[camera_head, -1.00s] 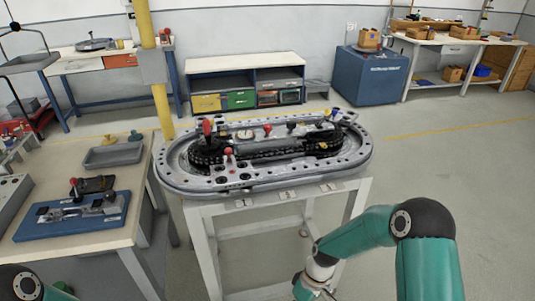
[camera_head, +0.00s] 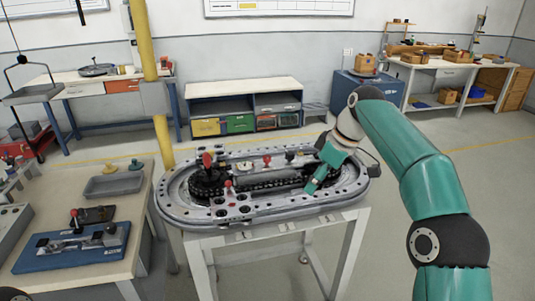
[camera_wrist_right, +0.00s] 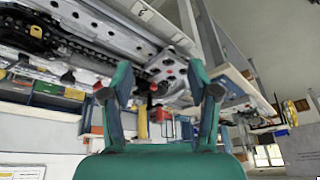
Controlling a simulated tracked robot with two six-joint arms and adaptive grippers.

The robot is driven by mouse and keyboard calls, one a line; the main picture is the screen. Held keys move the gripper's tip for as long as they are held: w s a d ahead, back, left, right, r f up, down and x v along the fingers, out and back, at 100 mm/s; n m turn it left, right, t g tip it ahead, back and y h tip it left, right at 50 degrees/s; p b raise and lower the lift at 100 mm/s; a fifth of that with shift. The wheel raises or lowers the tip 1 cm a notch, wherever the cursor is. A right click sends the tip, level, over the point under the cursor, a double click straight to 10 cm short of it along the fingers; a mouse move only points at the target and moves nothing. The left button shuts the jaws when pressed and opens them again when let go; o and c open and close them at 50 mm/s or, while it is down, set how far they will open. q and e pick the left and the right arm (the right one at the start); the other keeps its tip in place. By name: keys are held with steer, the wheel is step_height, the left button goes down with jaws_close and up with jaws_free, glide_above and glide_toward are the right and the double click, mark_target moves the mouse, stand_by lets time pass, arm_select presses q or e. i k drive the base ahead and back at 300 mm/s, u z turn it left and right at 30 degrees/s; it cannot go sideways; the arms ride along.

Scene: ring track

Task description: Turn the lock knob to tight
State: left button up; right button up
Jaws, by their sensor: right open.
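The oval grey ring track (camera_head: 262,213) stands on a white-legged stand, with black chain inside its rim. A large red knob (camera_head: 207,160) rises at its left end, with a smaller red knob (camera_head: 229,184) in front. Another small red knob (camera_head: 267,160) and a black knob (camera_head: 290,156) stand along the back. I cannot tell which one is the lock knob. My right gripper (camera_head: 312,187) is over the track's right end, pointing down and left. In the right wrist view the open gripper (camera_wrist_right: 160,94) has a dark red knob (camera_wrist_right: 157,88) beyond its fingers, apart from them.
A side table (camera_head: 100,262) at left holds a blue fixture (camera_head: 70,256) and a grey tray (camera_head: 114,184). A yellow post (camera_head: 164,140) rises just behind the track's left end. Open floor lies right of the stand.

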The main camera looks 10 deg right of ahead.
mark_target(266, 158)
steer(key=i, duration=0.95)
